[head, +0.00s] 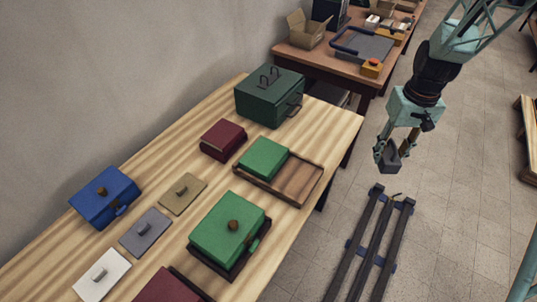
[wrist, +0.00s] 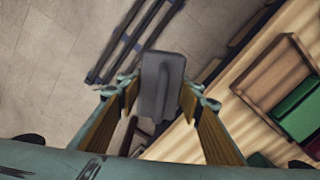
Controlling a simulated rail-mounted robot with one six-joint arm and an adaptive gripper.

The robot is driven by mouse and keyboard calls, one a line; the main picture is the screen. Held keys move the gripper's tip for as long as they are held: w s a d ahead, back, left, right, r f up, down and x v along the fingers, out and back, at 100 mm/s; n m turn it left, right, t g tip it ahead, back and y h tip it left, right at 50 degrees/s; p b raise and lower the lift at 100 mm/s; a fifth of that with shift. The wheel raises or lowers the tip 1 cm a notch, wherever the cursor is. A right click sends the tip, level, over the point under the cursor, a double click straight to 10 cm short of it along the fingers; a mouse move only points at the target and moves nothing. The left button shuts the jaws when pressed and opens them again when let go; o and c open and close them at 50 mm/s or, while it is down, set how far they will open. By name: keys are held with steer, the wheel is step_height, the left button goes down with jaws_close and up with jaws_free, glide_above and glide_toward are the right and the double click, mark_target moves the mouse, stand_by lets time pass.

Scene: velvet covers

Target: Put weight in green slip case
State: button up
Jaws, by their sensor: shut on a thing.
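My gripper (head: 387,150) hangs over the floor, to the right of the wooden table, in the head view. It is shut on a dark grey weight (head: 390,161), which also shows between the fingers in the wrist view (wrist: 161,85). A plain green case (head: 264,157) sits at the left end of a shallow brown tray on the table. I cannot tell for sure which of these is the slip case, or whether either is open.
A dark green case with handles (head: 268,97) stands at the back of the table. A maroon box (head: 223,140), a blue box (head: 104,198) and several flat knobbed plates lie to the left. The brown tray (head: 303,180) has bare room at its right. Dark rails (head: 378,235) run below my gripper.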

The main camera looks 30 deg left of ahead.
steer(key=s+a+r+n+p, duration=0.1)
steer(key=s+a+n, duration=1.1)
steer(key=s+a, duration=1.5)
steer(key=shift+s+a+r+p, duration=0.3)
steer(key=shift+s+a+p, duration=0.1)
steer(key=shift+s, duration=1.05)
steer(key=shift+w, duration=0.1)
glide_above(264, 155)
steer(key=shift+s+d+f, duration=0.15)
steer(key=shift+f, duration=0.2)
steer(key=shift+s+d+f, duration=0.1)
steer(key=shift+f, duration=0.25)
steer(key=shift+w+a, duration=0.1)
steer(key=shift+w+a, duration=0.1)
steer(key=shift+w, duration=0.05)
steer(key=shift+w+f+b, duration=0.1)
steer(key=shift+f+b, duration=0.25)
steer(key=shift+f, duration=1.45)
